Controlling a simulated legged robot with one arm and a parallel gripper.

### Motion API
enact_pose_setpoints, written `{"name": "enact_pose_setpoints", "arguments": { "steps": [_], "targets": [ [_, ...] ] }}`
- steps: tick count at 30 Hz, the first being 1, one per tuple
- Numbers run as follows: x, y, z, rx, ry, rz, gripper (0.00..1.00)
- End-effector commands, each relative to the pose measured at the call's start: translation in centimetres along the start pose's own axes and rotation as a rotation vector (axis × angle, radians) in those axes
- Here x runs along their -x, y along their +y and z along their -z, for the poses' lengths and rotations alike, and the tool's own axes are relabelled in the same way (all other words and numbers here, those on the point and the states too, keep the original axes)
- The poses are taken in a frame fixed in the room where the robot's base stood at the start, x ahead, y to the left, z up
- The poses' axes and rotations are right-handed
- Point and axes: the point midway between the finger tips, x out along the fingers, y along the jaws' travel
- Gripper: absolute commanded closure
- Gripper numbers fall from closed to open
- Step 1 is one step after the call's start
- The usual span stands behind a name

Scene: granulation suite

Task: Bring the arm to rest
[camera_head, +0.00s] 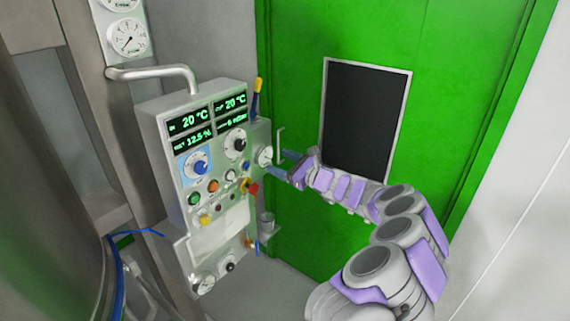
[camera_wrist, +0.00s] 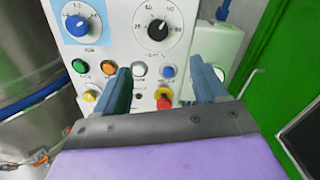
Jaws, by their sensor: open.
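My gripper (camera_head: 284,166) is at the end of my grey and purple arm, which reaches in from the lower right. It is just right of the control panel (camera_head: 180,135), in front of the green door. In the wrist view, my gripper (camera_wrist: 160,85) shows two blue-grey fingers spread apart with nothing between them. Beyond them is the panel face with a blue knob (camera_wrist: 82,22), a black dial (camera_wrist: 157,22) and several coloured buttons. Whether the fingers touch the panel cannot be told.
A green door (camera_head: 460,90) with a dark window (camera_head: 366,120) stands behind my arm. A steel vessel (camera_head: 45,200) fills the left side, with a blue cable (camera_head: 118,265) near it. A pipe handle (camera_head: 155,72) and a gauge (camera_head: 128,38) are above the panel. A pale wall is at right.

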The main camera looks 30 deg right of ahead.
Motion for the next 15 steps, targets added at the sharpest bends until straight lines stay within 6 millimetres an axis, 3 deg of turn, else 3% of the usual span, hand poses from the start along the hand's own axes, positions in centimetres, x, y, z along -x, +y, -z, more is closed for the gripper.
{"name": "enact_pose_setpoints", "arguments": {
  "steps": [4,15],
  "targets": [
    [0.95,-0.05,-0.12,0.001,-0.001,0.001,0.28],
    [1.07,0.03,-0.07,0.001,-0.001,-0.001,0.28]
  ]
}}
